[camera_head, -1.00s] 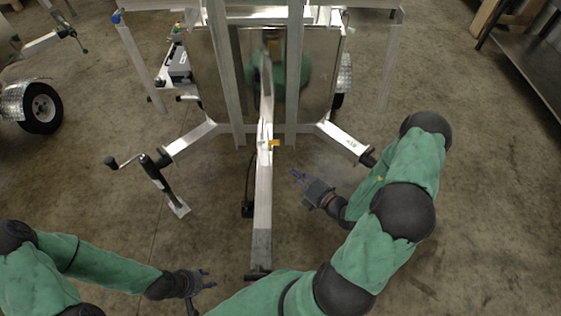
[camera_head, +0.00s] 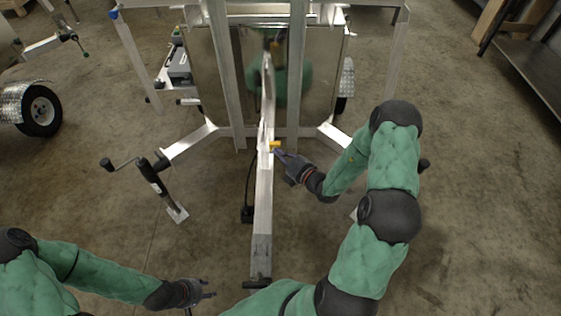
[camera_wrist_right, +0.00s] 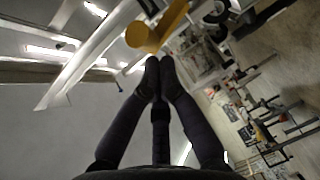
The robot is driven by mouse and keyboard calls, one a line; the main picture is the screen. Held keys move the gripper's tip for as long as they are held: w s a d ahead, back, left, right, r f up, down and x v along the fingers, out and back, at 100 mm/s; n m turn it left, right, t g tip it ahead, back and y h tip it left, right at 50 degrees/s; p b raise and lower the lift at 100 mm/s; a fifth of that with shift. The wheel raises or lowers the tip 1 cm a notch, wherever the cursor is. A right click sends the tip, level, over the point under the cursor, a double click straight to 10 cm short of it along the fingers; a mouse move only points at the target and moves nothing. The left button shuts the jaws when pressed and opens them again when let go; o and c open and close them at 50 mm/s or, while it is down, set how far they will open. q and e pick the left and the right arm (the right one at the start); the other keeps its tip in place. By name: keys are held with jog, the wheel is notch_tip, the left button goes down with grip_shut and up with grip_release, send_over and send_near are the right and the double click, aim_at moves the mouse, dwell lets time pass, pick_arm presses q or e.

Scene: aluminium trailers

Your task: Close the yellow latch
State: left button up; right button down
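The yellow latch (camera_head: 275,143) is a small piece on the right side of the trailer's aluminium drawbar (camera_head: 263,195), near the upright frame. In the right wrist view the latch (camera_wrist_right: 160,30) shows large, with a round end at its left and an arm slanting up to the right. My right gripper (camera_head: 279,153) is just right of and below the latch. Its fingertips (camera_wrist_right: 159,62) are together, with nothing seen between them, close to the latch; contact cannot be told. My left gripper (camera_head: 208,289) is low, left of the drawbar, with its fingers apart and empty.
A jack with a crank handle (camera_head: 155,177) stands left of the drawbar. A dark cable and box (camera_head: 247,214) hang beside the drawbar. Angled frame members (camera_head: 190,142) spread either side. A metal table (camera_head: 530,65) is at the upper right. Open floor lies right of my right arm.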

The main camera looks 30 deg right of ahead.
aim_at(279, 144)
jog(key=shift+w, duration=0.1)
dwell(0.3)
jog(key=w+d+r+m+g+p, duration=0.1)
jog(key=g+p, duration=0.1)
jog(key=p, duration=0.7)
jog(key=shift+w+r, duration=0.3)
jog(key=shift+r, duration=0.1)
jog(key=shift+w+d+m+g+p, duration=0.15)
jog(key=shift+m+g+p, duration=0.2)
jog(key=shift+p, duration=0.3)
jog(key=shift+f, duration=0.1)
jog(key=shift+r+p, duration=0.85)
jog(key=shift+p, duration=0.1)
